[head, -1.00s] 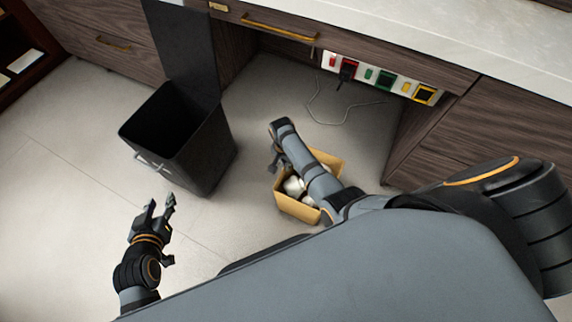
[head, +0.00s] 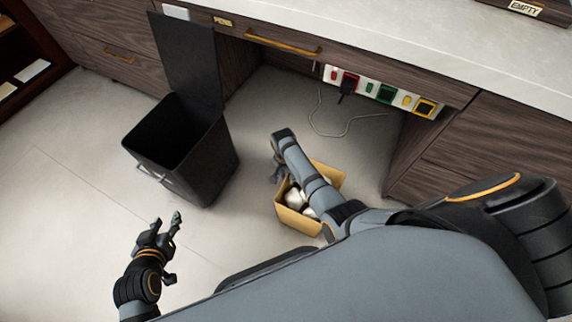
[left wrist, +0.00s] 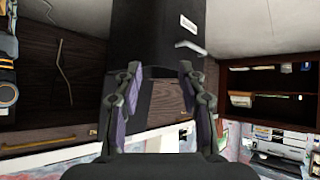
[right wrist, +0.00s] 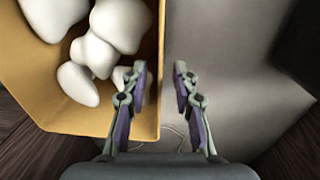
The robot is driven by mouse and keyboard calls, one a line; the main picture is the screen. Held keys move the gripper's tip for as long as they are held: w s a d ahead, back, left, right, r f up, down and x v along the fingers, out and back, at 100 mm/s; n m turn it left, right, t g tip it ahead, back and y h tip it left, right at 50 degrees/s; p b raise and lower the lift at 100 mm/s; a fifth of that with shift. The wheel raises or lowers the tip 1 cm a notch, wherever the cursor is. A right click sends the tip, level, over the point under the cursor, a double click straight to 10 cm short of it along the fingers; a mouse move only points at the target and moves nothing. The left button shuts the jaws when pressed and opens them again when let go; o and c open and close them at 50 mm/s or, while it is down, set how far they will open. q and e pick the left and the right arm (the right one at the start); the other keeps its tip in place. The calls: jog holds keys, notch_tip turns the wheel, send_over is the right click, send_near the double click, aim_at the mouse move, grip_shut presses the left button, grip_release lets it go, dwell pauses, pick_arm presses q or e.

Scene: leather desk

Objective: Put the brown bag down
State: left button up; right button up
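The brown bag (head: 299,222) is an open-topped tan container with several white rounded objects inside. It appears to stand upright on the floor below the desk. My right gripper (head: 277,172) is at its far left edge, and my forearm hides part of the bag. In the right wrist view, the bag (right wrist: 30,85) fills the left side. The right fingers (right wrist: 160,75) are apart, one on each side of the bag's wall, with gaps visible. My left gripper (head: 171,243) is open and empty, low at the left; its spread fingers also show in the left wrist view (left wrist: 160,70).
A black bin (head: 195,165) with a raised lid stands left of the bag. A power strip (head: 385,92) with coloured sockets is mounted under the desk, and a loose cable (head: 345,134) lies behind the bag. Floor between bin and bag is clear.

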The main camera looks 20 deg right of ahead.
pick_arm(q)
jog(key=s+f+g+p, duration=0.1)
jog(key=s+f+g, duration=0.45)
jog(key=s, duration=0.25)
pick_arm(e)
notch_tip(320, 180, up, 2)
jog(key=shift+r, duration=0.25)
pick_arm(q)
jog(key=s+r+g+p, duration=0.1)
jog(key=p, duration=0.1)
jog(key=s+r+g+p, duration=0.1)
jog(key=r+p, duration=0.1)
jog(key=shift+s+a+r, duration=0.2)
jog(key=shift+a, duration=0.2)
pick_arm(e)
notch_tip(320, 180, up, 9)
jog(key=shift+w+a, duration=0.25)
jog(key=shift+w, duration=0.05)
jog(key=s+d+f+n+t, duration=0.1)
jog(key=s+d+n, duration=0.1)
jog(key=s, duration=0.3)
jog(key=s+d+f+n, duration=0.1)
jog(key=s+n, duration=0.1)
jog(key=s, duration=0.3)
jog(key=s+r+n+t+y, duration=0.1)
jog(key=s+r+n+t, duration=0.1)
jog(key=s+r+n, duration=0.4)
jog(key=s, duration=0.4)
jog(key=shift+r+n, duration=0.3)
